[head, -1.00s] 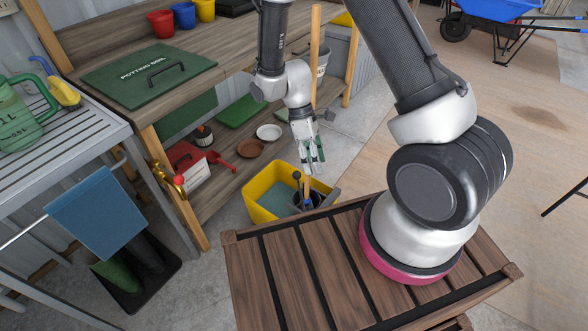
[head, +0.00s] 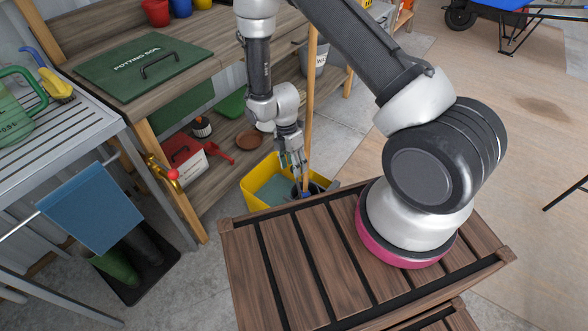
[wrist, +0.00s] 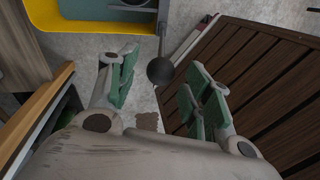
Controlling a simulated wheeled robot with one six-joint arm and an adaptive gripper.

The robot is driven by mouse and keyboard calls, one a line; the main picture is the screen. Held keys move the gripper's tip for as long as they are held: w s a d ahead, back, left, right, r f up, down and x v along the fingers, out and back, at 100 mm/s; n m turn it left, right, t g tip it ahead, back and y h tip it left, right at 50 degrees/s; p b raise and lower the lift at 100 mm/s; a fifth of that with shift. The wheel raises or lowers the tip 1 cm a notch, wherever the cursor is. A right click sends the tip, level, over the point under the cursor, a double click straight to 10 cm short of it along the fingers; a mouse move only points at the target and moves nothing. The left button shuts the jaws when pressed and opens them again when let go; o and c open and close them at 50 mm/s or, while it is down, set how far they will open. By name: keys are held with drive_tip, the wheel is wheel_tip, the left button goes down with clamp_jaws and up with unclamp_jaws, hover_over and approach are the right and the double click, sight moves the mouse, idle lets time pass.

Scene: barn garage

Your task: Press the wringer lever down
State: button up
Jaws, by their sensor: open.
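The yellow mop bucket (head: 250,196) stands on the floor beyond the slatted wooden top of my base; its yellow rim (wrist: 45,15) also shows in the wrist view. The wringer lever's dark round knob (wrist: 160,71) hangs on a thin dark rod (wrist: 162,35) in the wrist view. My gripper (head: 293,163) points down over the bucket, its green-padded fingers spread. In the wrist view my gripper (wrist: 158,85) has the knob in line with the gap between its fingers; whether they touch it I cannot tell. In the head view my gripper hides the knob.
A wooden mop handle (head: 310,100) rises upright from the bucket, just right of my gripper. The wooden workbench (head: 205,79) with its lower shelf stands at the left and behind. Open floor (head: 490,100) lies to the right.

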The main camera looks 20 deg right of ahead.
drive_tip(key=shift+s+d+f, duration=0.1)
drive_tip(key=shift+s+f, duration=0.05)
drive_tip(key=shift+f, duration=0.45)
drive_tip(key=shift+s+f, duration=0.1)
drive_tip(key=shift+f, duration=0.5)
drive_tip(key=shift+c, duration=0.4)
clamp_jaws()
